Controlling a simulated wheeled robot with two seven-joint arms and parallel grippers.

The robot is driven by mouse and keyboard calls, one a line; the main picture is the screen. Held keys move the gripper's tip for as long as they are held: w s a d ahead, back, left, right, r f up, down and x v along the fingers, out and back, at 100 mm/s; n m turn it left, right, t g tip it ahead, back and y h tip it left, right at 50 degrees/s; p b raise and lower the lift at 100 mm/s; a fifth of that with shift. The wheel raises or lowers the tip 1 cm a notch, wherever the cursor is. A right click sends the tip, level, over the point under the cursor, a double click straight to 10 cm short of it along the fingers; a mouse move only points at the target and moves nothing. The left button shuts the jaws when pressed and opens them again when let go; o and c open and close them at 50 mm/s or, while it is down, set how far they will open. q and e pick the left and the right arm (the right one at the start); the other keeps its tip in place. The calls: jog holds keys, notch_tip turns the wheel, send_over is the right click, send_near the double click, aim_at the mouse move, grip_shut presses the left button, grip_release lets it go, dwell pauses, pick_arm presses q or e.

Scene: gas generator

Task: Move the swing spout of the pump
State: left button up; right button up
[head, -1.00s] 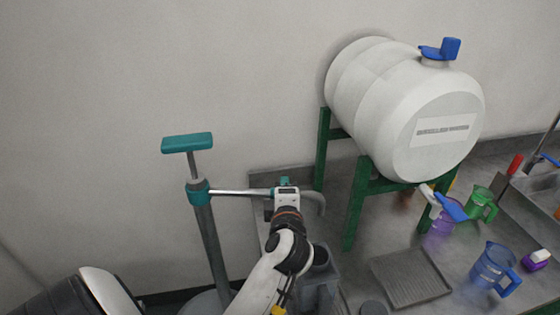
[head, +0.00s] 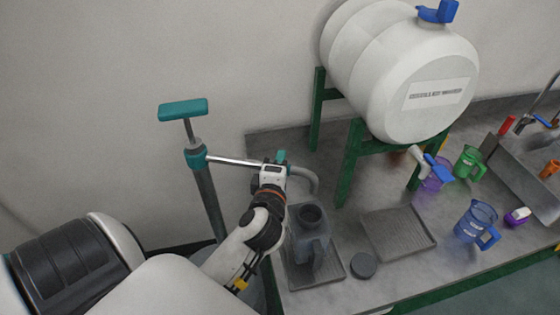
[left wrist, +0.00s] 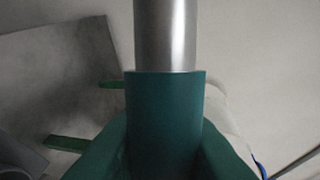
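The pump has a teal T-handle (head: 183,110), a grey column (head: 210,203) and a teal collar (head: 195,158). Its silver swing spout (head: 235,161) runs right from the collar to a curved grey end (head: 307,178). My left gripper (head: 278,163) is at the spout near that end and hides part of it. Its fingers are too hidden to tell open from shut. In the left wrist view a silver tube (left wrist: 166,35) enters a teal sleeve (left wrist: 164,120) close to the camera. My right gripper is not in view.
A grey jug (head: 311,232) stands on a tray (head: 325,282) below the spout end. A ribbed tray (head: 398,232), a blue jug (head: 474,222), a green jug (head: 468,162) and a white barrel (head: 395,70) on a green stand (head: 347,178) are on the right.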

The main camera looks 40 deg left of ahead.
pick_arm(q)
jog(key=o, duration=0.3)
jog(key=shift+o, duration=0.2)
jog(key=shift+s, duration=0.15)
jog(key=shift+d, duration=0.1)
jog(key=shift+s+d, duration=0.15)
jog(key=shift+s, duration=0.2)
jog(key=v, duration=1.1)
jog(key=shift+p, duration=0.35)
jog(key=shift+s+r, duration=0.1)
